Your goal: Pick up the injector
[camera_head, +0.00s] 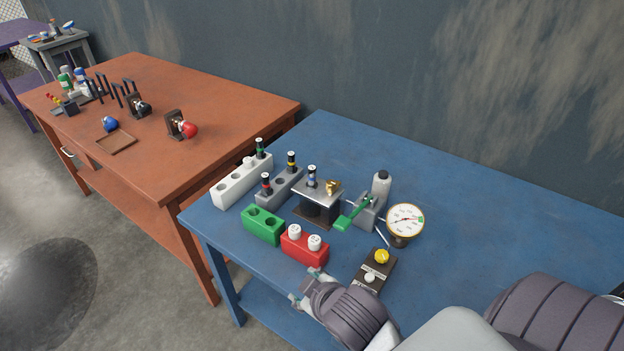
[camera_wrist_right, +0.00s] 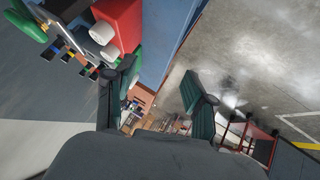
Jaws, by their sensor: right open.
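Several injectors with black bodies and coloured bands stand upright on the blue table. One with a green band (camera_head: 260,148) is in a white block (camera_head: 232,188). One with a yellow band (camera_head: 291,161) and one with a red band (camera_head: 266,184) are in a grey block (camera_head: 284,188). One with a blue band (camera_head: 312,176) stands on a metal-topped test stand (camera_head: 318,207). My right gripper (camera_head: 300,298) is near the table's front edge, close to the red block. The right wrist view shows its fingers (camera_wrist_right: 163,98) apart with nothing between them. Injectors show at that view's upper left (camera_wrist_right: 62,46).
A green block (camera_head: 263,226), a red block (camera_head: 304,247) with two white caps, a green-handled pump (camera_head: 352,213), a gauge (camera_head: 405,220) and a button box (camera_head: 375,270) crowd the blue table (camera_head: 480,220). Its back right is clear. An orange table (camera_head: 200,105) stands left.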

